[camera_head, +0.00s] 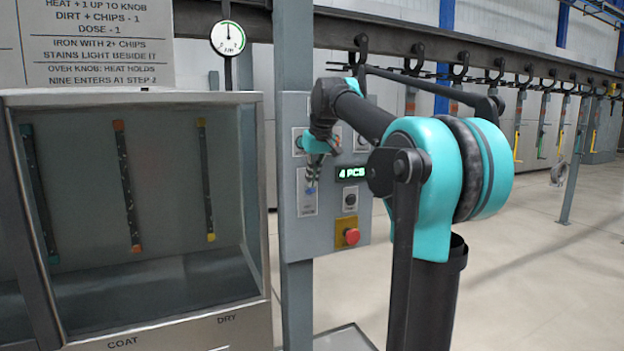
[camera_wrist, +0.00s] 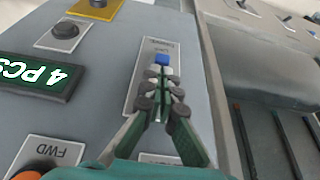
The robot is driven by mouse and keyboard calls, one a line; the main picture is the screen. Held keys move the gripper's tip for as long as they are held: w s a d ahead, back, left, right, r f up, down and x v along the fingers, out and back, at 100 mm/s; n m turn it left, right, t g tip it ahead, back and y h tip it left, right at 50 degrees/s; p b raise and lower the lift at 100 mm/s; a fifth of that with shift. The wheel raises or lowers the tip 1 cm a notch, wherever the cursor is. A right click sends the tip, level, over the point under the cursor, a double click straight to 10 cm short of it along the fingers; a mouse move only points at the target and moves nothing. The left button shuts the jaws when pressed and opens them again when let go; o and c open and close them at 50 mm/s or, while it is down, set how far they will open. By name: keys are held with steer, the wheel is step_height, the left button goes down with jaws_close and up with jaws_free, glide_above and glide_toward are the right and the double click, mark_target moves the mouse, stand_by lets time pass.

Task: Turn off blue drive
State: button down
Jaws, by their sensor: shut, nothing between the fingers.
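The blue drive control (camera_head: 310,191) is a small blue piece on a tall pale plate of the grey control panel (camera_head: 290,236). In the wrist view the blue control (camera_wrist: 161,59) sits just beyond my fingertips. My gripper (camera_wrist: 160,75) is shut and empty. Its fingertips are over the plate, at or very near the blue control; I cannot tell whether they touch it. In the head view my gripper (camera_head: 311,178) is just above the blue control. The fingers hide part of the plate, and its label is too small to read.
A green "4 PCS" display (camera_head: 352,173), a black button (camera_head: 350,200) and a red mushroom button (camera_head: 351,236) are to the right on the panel. A glass-fronted cabinet (camera_head: 262,190) with hanging bars stands left. A hook conveyor rail (camera_head: 440,47) runs overhead.

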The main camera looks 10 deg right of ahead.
mark_target(313, 190)
steer(key=shift+s+f+t, duration=0.2)
steer(key=shift+s+t, duration=0.1)
steer(key=shift+t, duration=0.3)
steer(key=t, duration=0.1)
steer(key=s+f+t+y, duration=0.1)
steer(key=t, duration=0.1)
steer(key=s+f+t, duration=0.1)
steer(key=t, duration=0.1)
steer(key=shift+d+f+y, duration=0.25)
steer(key=shift+d+y, duration=0.05)
steer(key=shift+d, duration=0.05)
steer(key=shift+w+r, duration=0.1)
steer(key=shift+w, duration=0.05)
steer(key=shift+r, duration=0.2)
steer(key=shift+r, duration=0.6)
